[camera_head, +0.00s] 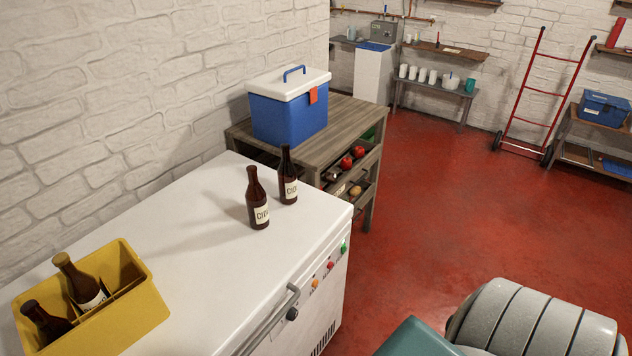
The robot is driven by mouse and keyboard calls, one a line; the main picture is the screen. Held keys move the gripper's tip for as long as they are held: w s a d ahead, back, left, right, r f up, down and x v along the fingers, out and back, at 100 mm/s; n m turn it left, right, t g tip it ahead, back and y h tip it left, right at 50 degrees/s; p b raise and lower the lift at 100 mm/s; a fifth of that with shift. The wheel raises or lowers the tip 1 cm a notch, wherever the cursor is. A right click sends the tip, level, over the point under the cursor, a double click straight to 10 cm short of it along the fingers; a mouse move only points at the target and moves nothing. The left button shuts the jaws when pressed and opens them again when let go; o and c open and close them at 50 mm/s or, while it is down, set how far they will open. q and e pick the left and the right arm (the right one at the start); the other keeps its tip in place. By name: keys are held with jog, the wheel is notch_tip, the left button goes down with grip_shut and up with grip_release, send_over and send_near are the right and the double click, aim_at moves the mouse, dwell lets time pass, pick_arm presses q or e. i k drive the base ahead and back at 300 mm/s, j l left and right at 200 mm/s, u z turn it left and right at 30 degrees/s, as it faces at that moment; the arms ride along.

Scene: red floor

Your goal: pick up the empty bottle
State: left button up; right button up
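Two brown glass bottles with pale labels stand upright on the white chest freezer (195,250). The nearer bottle (257,199) looks reddish brown; the farther bottle (288,176) is darker and stands close behind it to the right. Two more bottles are in the yellow crate (125,318) at the lower left: a labelled brown bottle (82,280) and a dark bottle (45,321), both leaning. The crate's sides hide their lower parts. I cannot clearly tell which bottle is empty. Neither of my grippers is in view.
A wooden cart (345,117) with a blue cooler (290,107) and fruit drawers stands behind the freezer. A brick wall runs along the left. Open red floor (450,210) lies to the right. A red hand truck (541,95) stands at the back.

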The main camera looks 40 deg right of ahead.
aim_at(255, 199)
jog(key=j+z, duration=0.1)
jog(key=z, duration=0.25)
jog(key=i+j+z, duration=0.1)
jog(key=z, duration=0.3)
jog(key=j+z, duration=0.1)
jog(key=z, duration=0.25)
jog(key=l+u, duration=0.35)
jog(key=k+l+u, duration=0.1)
jog(key=l+u, duration=0.25)
jog(key=l, duration=0.15)
jog(key=k+l+u, duration=0.15)
jog(key=l+u, duration=0.2)
jog(key=k+l+u, duration=0.15)
jog(key=l+u, duration=0.25)
